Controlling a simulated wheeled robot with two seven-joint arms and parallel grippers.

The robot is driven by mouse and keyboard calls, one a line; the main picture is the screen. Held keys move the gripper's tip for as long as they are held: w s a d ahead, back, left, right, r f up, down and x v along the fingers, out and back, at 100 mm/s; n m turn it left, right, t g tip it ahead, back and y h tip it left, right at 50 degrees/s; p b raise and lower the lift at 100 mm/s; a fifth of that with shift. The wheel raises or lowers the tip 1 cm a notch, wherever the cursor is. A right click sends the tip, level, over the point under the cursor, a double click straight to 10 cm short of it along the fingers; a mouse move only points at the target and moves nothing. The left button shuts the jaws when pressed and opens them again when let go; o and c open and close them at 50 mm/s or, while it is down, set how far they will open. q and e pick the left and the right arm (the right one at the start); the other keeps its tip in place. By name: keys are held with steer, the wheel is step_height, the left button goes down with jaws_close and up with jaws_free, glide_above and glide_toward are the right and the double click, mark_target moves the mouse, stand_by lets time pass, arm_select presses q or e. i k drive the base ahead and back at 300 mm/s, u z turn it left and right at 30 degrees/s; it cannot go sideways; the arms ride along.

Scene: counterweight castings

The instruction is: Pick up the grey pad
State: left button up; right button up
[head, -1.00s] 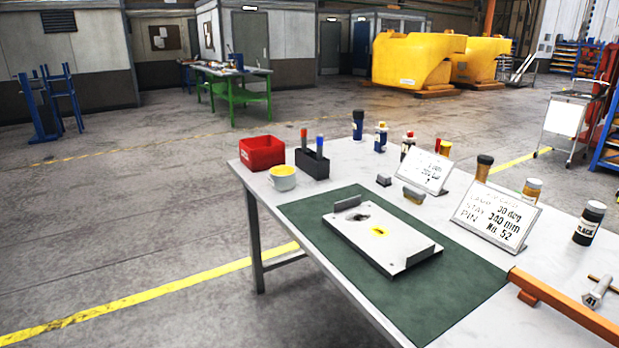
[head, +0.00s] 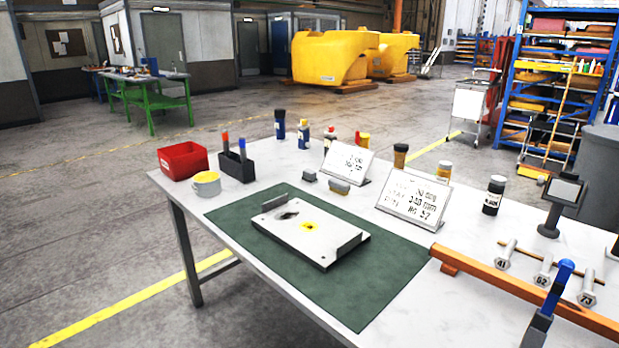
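A small grey block (head: 310,175), which may be the grey pad, lies on the white table behind the green mat. Just right of it lies a second small block (head: 339,187), grey with a tan part; I cannot tell for certain which of the two is the pad. Both lie free, left of and in front of the white sign cards. Neither of my grippers is in view.
A metal plate (head: 310,238) with upright edge pieces lies on the green mat (head: 378,290). An orange rail (head: 500,284) crosses the right side.

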mark_target(310, 175)
steer(key=u, duration=1.3)
steer(key=i, duration=6.55)
steer(key=z, duration=3.1)
steer(key=i, duration=3.1)
